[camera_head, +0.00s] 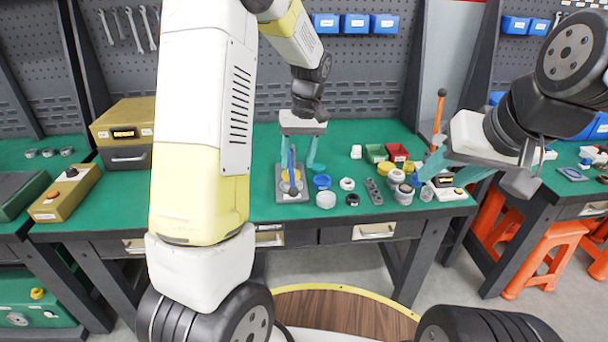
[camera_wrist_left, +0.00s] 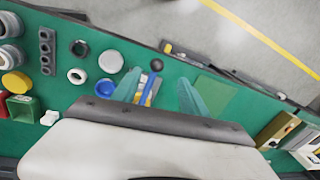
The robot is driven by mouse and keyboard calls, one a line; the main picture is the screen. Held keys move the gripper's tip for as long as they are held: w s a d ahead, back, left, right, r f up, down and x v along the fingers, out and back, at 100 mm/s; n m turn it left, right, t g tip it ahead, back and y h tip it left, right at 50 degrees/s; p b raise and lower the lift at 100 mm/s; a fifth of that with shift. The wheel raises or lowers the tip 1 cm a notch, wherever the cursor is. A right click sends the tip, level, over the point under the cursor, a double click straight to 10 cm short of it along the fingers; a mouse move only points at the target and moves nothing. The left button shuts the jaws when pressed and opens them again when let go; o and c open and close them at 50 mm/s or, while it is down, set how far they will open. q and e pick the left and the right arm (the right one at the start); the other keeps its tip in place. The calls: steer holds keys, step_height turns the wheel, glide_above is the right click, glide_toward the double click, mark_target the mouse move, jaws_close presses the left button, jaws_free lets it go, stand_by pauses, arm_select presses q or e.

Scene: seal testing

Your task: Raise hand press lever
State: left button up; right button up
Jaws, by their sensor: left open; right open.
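The hand press has a grey base (camera_head: 292,197) on the green table, with a yellow part and a blue lever (camera_head: 291,165) ending in a dark ball. In the left wrist view the blue lever (camera_wrist_left: 149,88) and its black ball (camera_wrist_left: 156,65) show between my fingers. My left gripper (camera_head: 299,158) is open above the press, with one finger on each side of the lever. I cannot tell whether they touch. My right gripper (camera_head: 445,175) is open at the table's right side, by a group of small parts, and appears to hold nothing.
A blue ring (camera_head: 322,182), a white cup (camera_head: 326,200) and a black ring (camera_head: 352,199) lie right of the press. Green (camera_head: 376,153) and red (camera_head: 397,152) bins stand behind. An orange rod (camera_head: 438,115) rises behind my right gripper.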

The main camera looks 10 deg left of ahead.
mark_target(295, 187)
arm_select(q)
steer(key=shift+y, duration=0.3)
steer(key=f, duration=0.7)
steer(key=a+f, duration=0.1)
steer(key=f, duration=0.2)
steer(key=shift+w+a+f, duration=0.1)
steer(key=shift+w+f, duration=0.25)
steer(key=shift+w, duration=0.05)
jaws_close()
stand_by(0.6)
